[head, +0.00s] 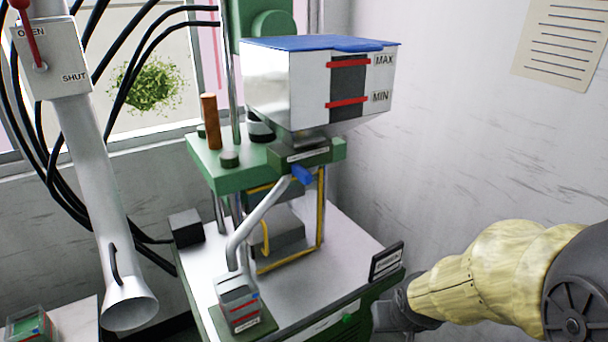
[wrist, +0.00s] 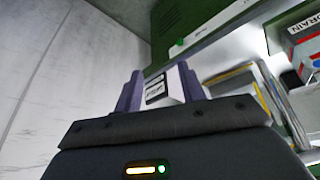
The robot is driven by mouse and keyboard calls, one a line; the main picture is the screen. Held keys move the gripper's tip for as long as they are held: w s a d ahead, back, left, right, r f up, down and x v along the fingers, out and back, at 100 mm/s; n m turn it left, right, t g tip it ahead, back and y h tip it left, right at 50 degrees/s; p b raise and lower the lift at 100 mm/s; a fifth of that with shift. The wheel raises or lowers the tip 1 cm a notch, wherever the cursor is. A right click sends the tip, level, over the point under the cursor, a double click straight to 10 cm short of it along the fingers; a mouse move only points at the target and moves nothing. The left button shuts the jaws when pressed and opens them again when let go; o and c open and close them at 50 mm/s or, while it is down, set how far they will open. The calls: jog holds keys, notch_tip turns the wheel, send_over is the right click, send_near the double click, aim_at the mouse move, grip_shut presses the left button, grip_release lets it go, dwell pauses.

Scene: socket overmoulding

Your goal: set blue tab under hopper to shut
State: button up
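The hopper (head: 270,85) is a pale box with a blue lid and MAX and MIN marks, standing on the green machine. Under it, the small blue tab (head: 302,173) sticks out of a dark green block (head: 318,157) with a white label too small to read. The tab points down and to the right. My gripper (wrist: 160,88) shows two purple fingers standing apart in the wrist view, with nothing visibly held. In the head view it is low at the right, beside the machine's front edge, well below and right of the tab, its fingers hard to make out.
A black-framed sign (head: 387,262) stands at the table's right edge; a white labelled card (wrist: 162,88) shows beyond my fingers. A bent pipe (head: 255,222) runs below the hopper to a small box (head: 238,302).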

jog(key=w+a+r+n+t+y, duration=0.45)
jog(key=w+r+t, duration=0.45)
jog(key=w+r, duration=0.3)
jog(key=s+a+r+n+t+y, duration=0.1)
jog(key=s+a+r+n+y, duration=0.1)
jog(key=a+r+y, duration=0.2)
notch_tip(320, 180, up, 4)
jog(key=shift+s+a+f+y+p, duration=0.25)
jog(key=shift+a+y+p, duration=0.2)
jog(key=shift+y, duration=0.4)
jog(key=shift+r+p, duration=0.2)
jog(key=shift+p, duration=0.15)
jog(key=p, duration=1)
send_near(309, 179)
jog(key=p+x, duration=0.4)
jog(key=x, duration=0.8)
jog(key=shift+w+a, duration=0.15)
